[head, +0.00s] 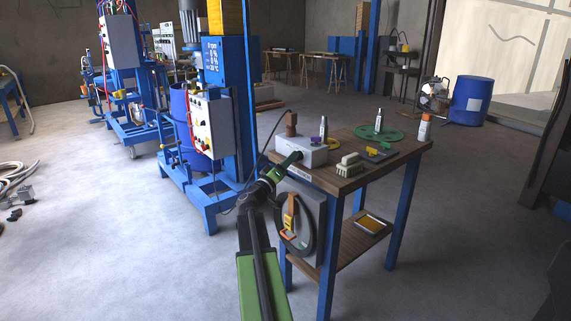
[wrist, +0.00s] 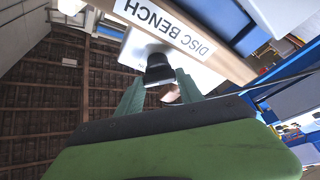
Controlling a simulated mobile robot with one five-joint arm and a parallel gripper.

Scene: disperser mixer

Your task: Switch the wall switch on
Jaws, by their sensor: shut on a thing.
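A light grey box (head: 303,150) sits on the near left corner of the wooden bench. It appears to be the switch; its lettering, if any, is too small to read. In the wrist view, a black round knob (wrist: 158,66) sticks out from the pale box face (wrist: 190,70). My gripper (wrist: 160,82) has its two green fingers shut on this knob, one on each side. In the head view my gripper (head: 292,160) reaches the box's front left side, and the knob is hidden there. The knob's turn position cannot be told.
The bench (head: 350,179) carries bottles, a green disc (head: 378,133), a brush (head: 349,164) and small tools. A "DISC BENCH" label (wrist: 170,27) is on its edge. A grey panel with a black hose (head: 306,225) hangs at its side.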

